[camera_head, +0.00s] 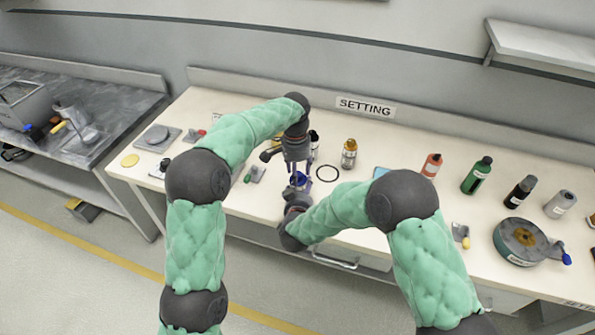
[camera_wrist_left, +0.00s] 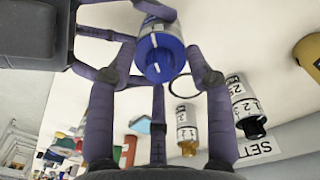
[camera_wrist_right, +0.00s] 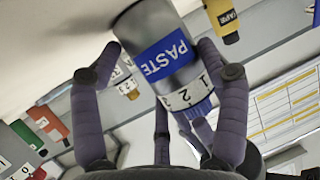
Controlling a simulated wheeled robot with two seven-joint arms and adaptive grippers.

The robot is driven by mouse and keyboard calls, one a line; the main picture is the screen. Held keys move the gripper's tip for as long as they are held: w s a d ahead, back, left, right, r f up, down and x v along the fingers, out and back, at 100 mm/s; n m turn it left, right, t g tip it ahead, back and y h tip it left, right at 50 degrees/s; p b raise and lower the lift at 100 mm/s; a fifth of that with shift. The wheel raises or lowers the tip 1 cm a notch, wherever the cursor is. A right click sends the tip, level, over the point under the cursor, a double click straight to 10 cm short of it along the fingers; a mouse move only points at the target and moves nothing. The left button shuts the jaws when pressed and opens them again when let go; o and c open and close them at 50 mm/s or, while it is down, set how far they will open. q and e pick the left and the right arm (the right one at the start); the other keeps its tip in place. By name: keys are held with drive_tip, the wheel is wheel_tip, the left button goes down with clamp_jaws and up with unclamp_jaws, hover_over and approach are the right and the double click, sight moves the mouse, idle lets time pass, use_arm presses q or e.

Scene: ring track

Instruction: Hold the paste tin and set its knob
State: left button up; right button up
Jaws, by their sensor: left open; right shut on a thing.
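The paste tin (camera_wrist_right: 150,30) is a silver cylinder with a blue PASTE label, a white number ring (camera_wrist_right: 187,96) and a ribbed blue knob (camera_wrist_right: 196,112). My right gripper (camera_wrist_right: 160,55) is shut on the tin's body and holds it above the bench. In the head view, the tin (camera_head: 300,178) is mostly hidden between the grippers. I cannot tell which number the mark meets.
Several bottles, including a green one (camera_head: 477,175), and a round grey device (camera_head: 520,241) stand to the right. A SETTING sign (camera_head: 365,107) is behind.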

use_arm(q)
clamp_jaws()
drive_tip(key=shift+n, duration=0.3)
drive_tip(key=n, duration=0.7)
drive_tip(key=shift+n, duration=0.4)
drive_tip(key=n, duration=0.3)
drive_tip(key=shift+n, duration=0.3)
drive_tip(key=shift+n+h, duration=0.3)
drive_tip(key=shift+n, duration=1.6)
